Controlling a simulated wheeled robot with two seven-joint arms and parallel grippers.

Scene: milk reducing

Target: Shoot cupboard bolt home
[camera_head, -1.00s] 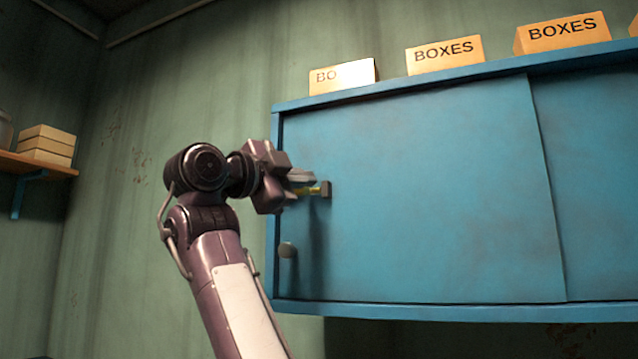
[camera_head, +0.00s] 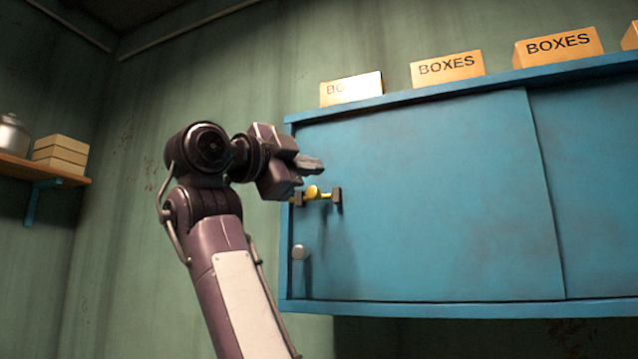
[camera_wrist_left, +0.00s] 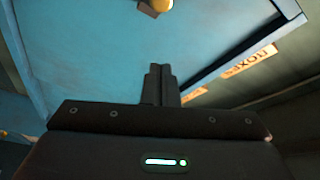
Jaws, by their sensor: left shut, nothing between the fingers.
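The blue cupboard (camera_head: 430,210) hangs on the wall with its sliding-style front panels closed. A yellow bolt (camera_head: 317,193) with a rounded knob sits between dark brackets near the left edge of the left panel. The bolt knob also shows at the top of the left wrist view (camera_wrist_left: 162,5), beyond the fingertips. My left gripper (camera_head: 312,166) is just above the bolt in the head view, apart from it as far as I can tell. Its fingers (camera_wrist_left: 158,72) are together and empty. My right gripper is not in view.
Several boxes (camera_head: 447,68) stand on top of the cupboard. A shelf (camera_head: 40,171) with stacked boxes and a metal pot is at the left. The wall between shelf and cupboard is bare.

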